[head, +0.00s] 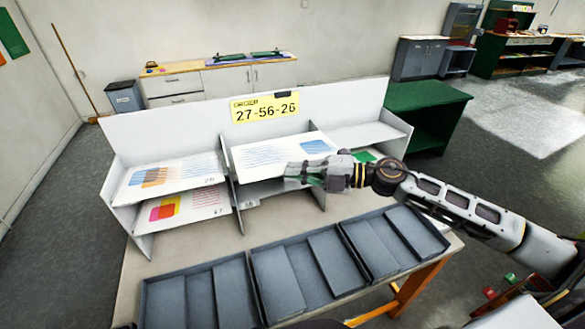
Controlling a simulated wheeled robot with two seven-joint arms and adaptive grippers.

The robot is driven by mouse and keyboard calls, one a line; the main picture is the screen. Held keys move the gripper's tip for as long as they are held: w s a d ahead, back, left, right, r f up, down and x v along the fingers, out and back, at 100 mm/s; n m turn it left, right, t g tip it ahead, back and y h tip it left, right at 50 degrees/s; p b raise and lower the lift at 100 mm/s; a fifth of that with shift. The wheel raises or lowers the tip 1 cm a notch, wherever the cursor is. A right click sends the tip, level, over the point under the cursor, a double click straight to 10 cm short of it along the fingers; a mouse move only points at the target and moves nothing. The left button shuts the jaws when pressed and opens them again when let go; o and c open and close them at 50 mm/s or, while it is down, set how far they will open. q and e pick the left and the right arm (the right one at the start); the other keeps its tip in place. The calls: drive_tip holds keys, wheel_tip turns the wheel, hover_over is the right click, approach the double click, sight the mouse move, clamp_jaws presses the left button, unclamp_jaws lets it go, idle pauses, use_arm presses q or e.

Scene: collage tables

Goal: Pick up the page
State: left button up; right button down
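A white page with text lines and a blue print (280,152) is at the upper middle compartment of the white sorting rack (150,128). My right gripper (296,174) comes in from the right and overlaps this page's front edge. I cannot tell whether its fingers are closed on the page. A page with an orange and blue print (195,172) lies on the upper left shelf. A page with a pink and yellow print (190,212), marked 27, lies on the lower left shelf. Something green (364,156) shows behind my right gripper. My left gripper is not in view.
A yellow order sign reading 27-56-26 (265,107) is on the rack's back panel. Grey divided trays (190,272) line the table front below the rack. A green cabinet (430,95) stands behind the rack at right. The upper right shelf (360,134) is partly bare.

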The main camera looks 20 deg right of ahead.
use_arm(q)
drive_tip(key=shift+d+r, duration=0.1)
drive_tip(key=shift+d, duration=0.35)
use_arm(e)
drive_tip(key=s, duration=0.9)
drive_tip(key=shift+s+d, duration=0.15)
idle(1.0)
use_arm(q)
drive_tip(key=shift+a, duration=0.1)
